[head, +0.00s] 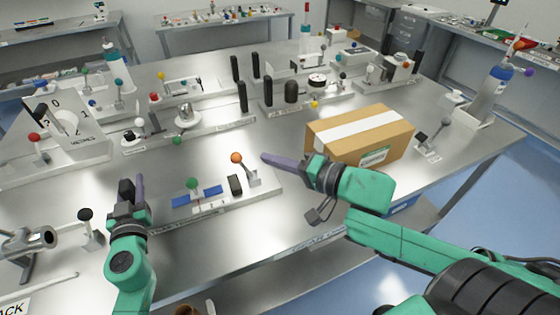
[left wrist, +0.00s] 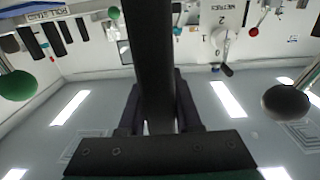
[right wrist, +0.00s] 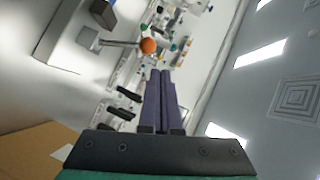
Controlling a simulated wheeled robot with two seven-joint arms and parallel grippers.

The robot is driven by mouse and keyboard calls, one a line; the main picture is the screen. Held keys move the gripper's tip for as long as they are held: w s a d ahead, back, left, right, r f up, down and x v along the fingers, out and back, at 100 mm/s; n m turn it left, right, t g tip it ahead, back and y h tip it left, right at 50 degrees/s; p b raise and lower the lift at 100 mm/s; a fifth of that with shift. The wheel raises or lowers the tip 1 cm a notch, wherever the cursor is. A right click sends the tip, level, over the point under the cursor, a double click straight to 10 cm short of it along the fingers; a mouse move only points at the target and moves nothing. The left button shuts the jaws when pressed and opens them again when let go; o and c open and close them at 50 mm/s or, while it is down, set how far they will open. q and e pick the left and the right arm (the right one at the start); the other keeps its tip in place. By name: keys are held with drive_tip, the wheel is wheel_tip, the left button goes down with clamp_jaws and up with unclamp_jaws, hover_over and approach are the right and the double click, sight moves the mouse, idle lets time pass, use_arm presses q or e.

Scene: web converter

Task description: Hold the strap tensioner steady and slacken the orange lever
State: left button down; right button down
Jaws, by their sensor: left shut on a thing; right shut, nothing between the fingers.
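The strap tensioner is a low metal unit with a blue strap (head: 211,191), a green-knobbed lever (head: 193,183) and a short black block (head: 235,185). Its orange-knobbed lever (head: 237,157) leans up and left at its right end; it also shows in the right wrist view (right wrist: 147,46). My left gripper (head: 134,184) is shut on a black upright post (left wrist: 155,50) at the unit's left end. The post's foot is hidden behind the gripper. My right gripper (head: 268,158) is shut and empty, just right of the orange knob, with a small gap seeming to separate them.
A cardboard box (head: 385,130) stands close behind my right gripper. A black-knobbed lever (head: 86,215) and a metal cylinder fixture (head: 30,240) are left of my left gripper. Other fixtures with several black posts (head: 242,96) line the bench behind.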

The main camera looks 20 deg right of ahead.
use_arm(q)
drive_tip(key=shift+s+d+f, duration=0.1)
drive_tip(key=shift+f, duration=0.5)
use_arm(e)
drive_tip(key=shift+v, duration=1.3)
use_arm(q)
drive_tip(key=shift+r, duration=0.35)
use_arm(e)
drive_tip(key=shift+a+r, duration=0.1)
drive_tip(key=shift+r, duration=0.05)
use_arm(q)
drive_tip(key=c, duration=0.6)
unclamp_jaws()
drive_tip(key=shift+o, duration=0.4)
drive_tip(key=shift+w+r, duration=0.15)
drive_tip(key=shift+w, duration=0.15)
use_arm(e)
drive_tip(key=shift+w, duration=0.2)
use_arm(q)
drive_tip(key=shift+s, duration=0.15)
drive_tip(key=s, duration=1.1)
drive_tip(key=shift+s+a, duration=0.25)
drive_tip(key=shift+s, duration=0.1)
